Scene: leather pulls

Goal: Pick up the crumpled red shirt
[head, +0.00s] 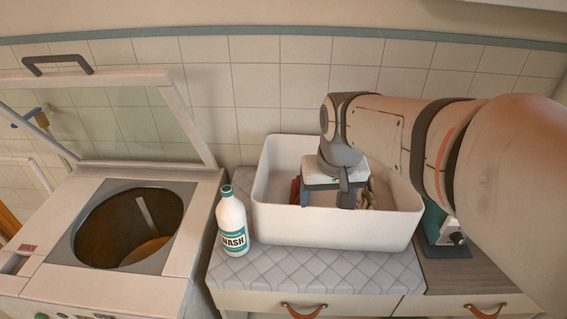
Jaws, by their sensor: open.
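A white open bin (335,229) stands on the counter. My gripper (329,199) reaches down into it from the right, its fingers low inside. A small patch of red cloth (295,190) shows just left of my gripper inside the bin; it looks like part of the crumpled red shirt. The rest is hidden behind my gripper and the bin's front wall. Some beige-brown cloth (369,201) shows right of my gripper. My gripper is open; I cannot tell whether cloth lies between its fingers.
A white WASH bottle (232,222) stands upright close to the bin's left side. A top-loading washer (190,245) with its lid (192,104) raised stands at the left. A teal device (438,234) stands right of the bin. Bare quilted counter (310,267) lies in front.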

